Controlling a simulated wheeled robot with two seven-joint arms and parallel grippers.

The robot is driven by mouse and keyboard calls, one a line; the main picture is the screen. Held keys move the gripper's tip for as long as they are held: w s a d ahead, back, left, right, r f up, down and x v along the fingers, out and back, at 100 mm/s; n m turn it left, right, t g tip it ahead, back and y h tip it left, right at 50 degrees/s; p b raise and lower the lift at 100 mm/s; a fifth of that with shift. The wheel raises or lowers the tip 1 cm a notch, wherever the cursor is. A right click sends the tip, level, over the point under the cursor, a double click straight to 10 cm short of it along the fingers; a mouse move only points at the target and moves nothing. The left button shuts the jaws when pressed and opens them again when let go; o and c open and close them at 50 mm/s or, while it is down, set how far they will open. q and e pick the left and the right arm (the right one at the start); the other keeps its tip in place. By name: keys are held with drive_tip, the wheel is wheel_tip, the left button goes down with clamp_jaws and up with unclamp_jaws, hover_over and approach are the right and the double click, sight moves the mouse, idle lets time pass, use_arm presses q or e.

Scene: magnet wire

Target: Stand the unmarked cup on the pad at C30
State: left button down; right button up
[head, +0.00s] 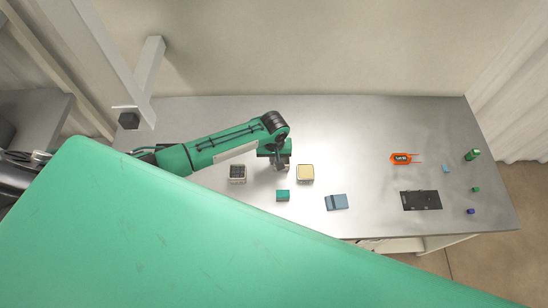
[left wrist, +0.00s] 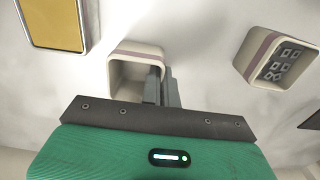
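A hollow cream cup (left wrist: 122,70) with a mauve band shows in the left wrist view, its open mouth facing the camera. My left gripper (left wrist: 162,82) has its grey fingers close together at the cup's right wall, one inside the mouth and one outside. The fingers appear shut on that wall. In the head view my left gripper (head: 280,163) is over the table and largely hides this cup. I cannot tell if the cup is touching the table. I can make out no C30 label. My right gripper is not in view.
A yellow-filled cream box (head: 305,173) and a box with dark squares (head: 237,174) flank the gripper. A teal block (head: 282,196), a blue-grey block (head: 337,202), a dark board (head: 420,208) and an orange meter (head: 400,158) lie on the metal table (head: 350,125). Its back is clear.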

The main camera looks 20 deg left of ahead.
use_arm(q)
drive_tip(key=shift+f, duration=0.15)
drive_tip(key=c, duration=1.7)
unclamp_jaws()
